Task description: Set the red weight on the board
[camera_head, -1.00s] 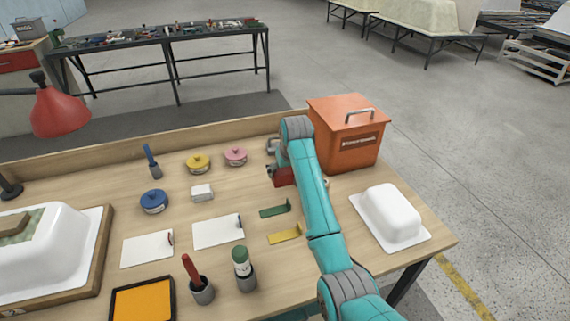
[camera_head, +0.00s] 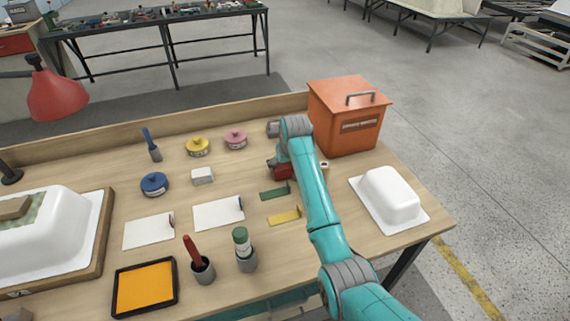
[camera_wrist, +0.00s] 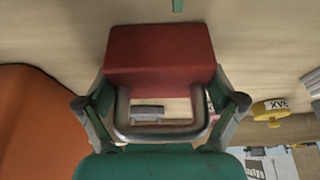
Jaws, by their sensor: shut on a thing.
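My gripper (camera_wrist: 165,108) is shut on the red weight (camera_wrist: 160,58), a red block with a grey metal bar handle. In the head view the weight (camera_head: 284,172) is partly hidden by my gripper (camera_head: 279,162), just left of the orange box. Whether it touches the table cannot be told. A small wooden board (camera_head: 14,208) lies on a green patch (camera_head: 30,216) on top of an upturned white tub shell (camera_head: 70,245) at the far left. That shell stands on a wooden base (camera_head: 103,228), away from my gripper.
The orange box (camera_head: 345,115) stands right of my gripper. Green (camera_head: 274,193) and yellow (camera_head: 284,217) brackets lie in front. Yellow (camera_head: 198,147), pink (camera_head: 236,139) and blue (camera_head: 154,184) tins, a white block (camera_head: 202,176) and cups with tools lie towards the left. A smaller white shell (camera_head: 389,197) sits right.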

